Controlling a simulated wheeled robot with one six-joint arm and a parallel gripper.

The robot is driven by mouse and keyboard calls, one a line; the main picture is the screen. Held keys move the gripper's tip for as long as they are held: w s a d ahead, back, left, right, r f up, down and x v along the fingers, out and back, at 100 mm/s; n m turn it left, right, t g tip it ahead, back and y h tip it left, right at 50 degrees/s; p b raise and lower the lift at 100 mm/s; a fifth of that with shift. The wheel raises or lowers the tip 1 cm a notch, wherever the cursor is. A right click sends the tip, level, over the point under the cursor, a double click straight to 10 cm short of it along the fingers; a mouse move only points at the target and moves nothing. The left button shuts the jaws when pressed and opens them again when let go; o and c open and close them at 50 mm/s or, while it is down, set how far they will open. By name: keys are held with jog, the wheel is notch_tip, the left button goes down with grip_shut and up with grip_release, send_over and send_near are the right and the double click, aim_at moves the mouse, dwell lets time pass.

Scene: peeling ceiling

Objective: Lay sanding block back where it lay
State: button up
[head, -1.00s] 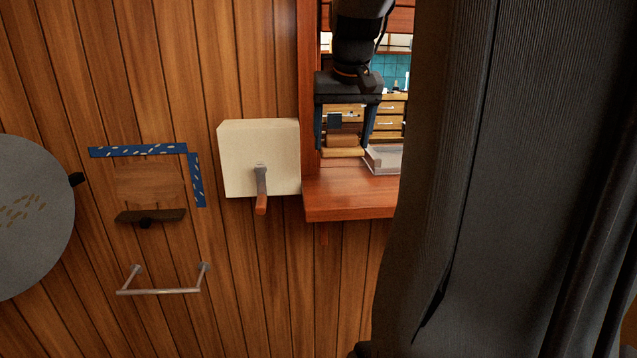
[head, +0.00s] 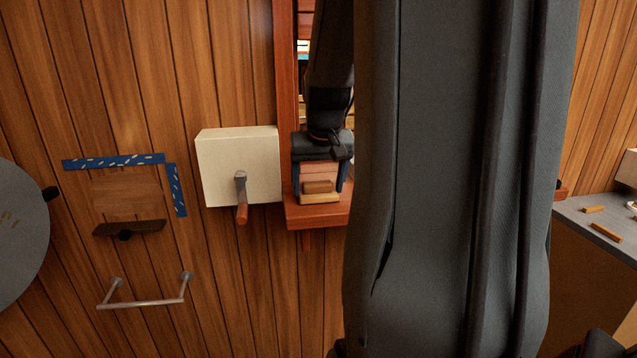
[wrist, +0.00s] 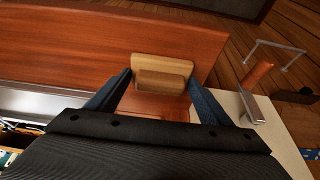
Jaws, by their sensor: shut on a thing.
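The sanding block (head: 319,198) is a small wooden block with a pale lower layer and a darker brown upper part. My gripper (head: 320,189) points down and is shut on it, with one blue finger at each side. In the wrist view the block (wrist: 160,64) shows between the fingertips (wrist: 159,78), over the reddish wooden ledge (wrist: 60,45). In the head view it is low over the front part of that ledge (head: 310,218). I cannot tell whether it touches the ledge. My arm hides the ledge's right part in the head view.
A cream box with a lever handle (head: 238,165) is on the plank wall just left of the ledge. Blue tape (head: 115,161), a metal rail (head: 142,303) and a grey disc (head: 18,240) are farther left. A pale tray edge (wrist: 35,100) shows in the wrist view.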

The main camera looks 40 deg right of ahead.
jog(key=o, duration=1.7)
jog(key=shift+f, duration=0.15)
jog(key=shift+o, duration=0.2)
jog(key=shift+r, duration=0.35)
jog(key=b+v, duration=0.1)
jog(key=v, duration=1)
jog(key=shift+r+b, duration=0.3)
jog(key=shift+b, duration=0.1)
jog(key=shift+s+a, duration=0.1)
